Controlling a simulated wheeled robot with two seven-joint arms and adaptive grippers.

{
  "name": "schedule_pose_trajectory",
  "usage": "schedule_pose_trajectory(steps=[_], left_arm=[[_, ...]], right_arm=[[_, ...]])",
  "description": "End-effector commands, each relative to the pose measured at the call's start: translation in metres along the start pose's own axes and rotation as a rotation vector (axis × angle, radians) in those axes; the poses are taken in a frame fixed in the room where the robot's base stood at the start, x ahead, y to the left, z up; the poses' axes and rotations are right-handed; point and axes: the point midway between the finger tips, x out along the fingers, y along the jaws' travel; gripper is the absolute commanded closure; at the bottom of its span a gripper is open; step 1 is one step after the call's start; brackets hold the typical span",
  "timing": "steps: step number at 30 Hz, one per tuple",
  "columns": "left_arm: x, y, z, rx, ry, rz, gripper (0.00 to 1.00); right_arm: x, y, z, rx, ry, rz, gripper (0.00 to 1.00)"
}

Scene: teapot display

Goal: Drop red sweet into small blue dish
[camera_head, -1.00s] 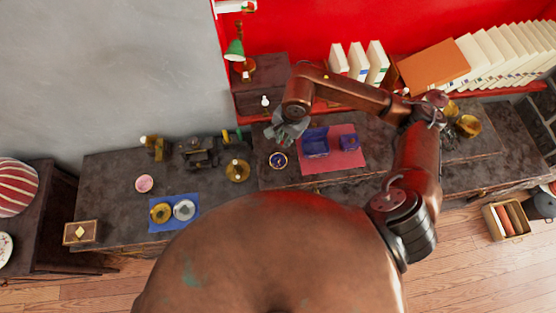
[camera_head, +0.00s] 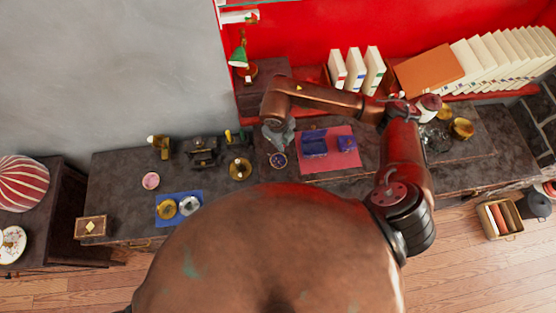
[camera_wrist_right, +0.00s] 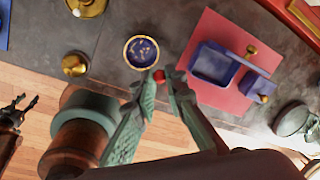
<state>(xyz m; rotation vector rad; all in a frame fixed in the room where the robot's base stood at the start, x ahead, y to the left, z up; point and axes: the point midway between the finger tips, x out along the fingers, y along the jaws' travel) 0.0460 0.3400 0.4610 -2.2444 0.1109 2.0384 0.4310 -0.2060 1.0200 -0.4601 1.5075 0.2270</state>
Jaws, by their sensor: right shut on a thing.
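The small blue dish (camera_head: 278,159) has a gold rim and stands on the dark tabletop. It also shows in the right wrist view (camera_wrist_right: 141,52), with small gold marks inside. My right gripper (camera_head: 279,138) is just behind the dish in the head view. In the right wrist view its fingertips (camera_wrist_right: 158,79) are shut on the red sweet (camera_wrist_right: 158,76), beside the dish's lower right rim in the picture. The height above the dish is hard to tell. My left gripper (camera_wrist_right: 20,106) shows at the left edge of the wrist view, its fingers apart and empty.
A blue tray (camera_head: 314,146) and a small blue box (camera_head: 347,143) sit on a red mat (camera_head: 330,170) right of the dish. A brass pot (camera_head: 240,169) stands left of it. White books (camera_head: 355,70) stand behind.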

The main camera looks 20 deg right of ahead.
Motion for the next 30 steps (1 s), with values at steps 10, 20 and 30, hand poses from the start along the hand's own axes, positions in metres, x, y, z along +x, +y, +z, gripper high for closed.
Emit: schedule_pose_trajectory(steps=[10, 20, 30], left_arm=[[0.002, 0.000, -0.001, 0.000, 0.001, 0.000, 0.60], [0.019, 0.001, 0.002, 0.001, 0.000, 0.000, 0.60], [0.026, 0.001, 0.003, 0.001, -0.001, 0.000, 0.60]], right_arm=[[0.009, 0.002, 0.000, 0.094, 0.015, 0.001, 0.95], [0.045, 0.008, -0.001, 0.093, 0.016, 0.002, 0.95], [0.060, 0.010, 0.000, 0.092, 0.013, 0.001, 0.95]])
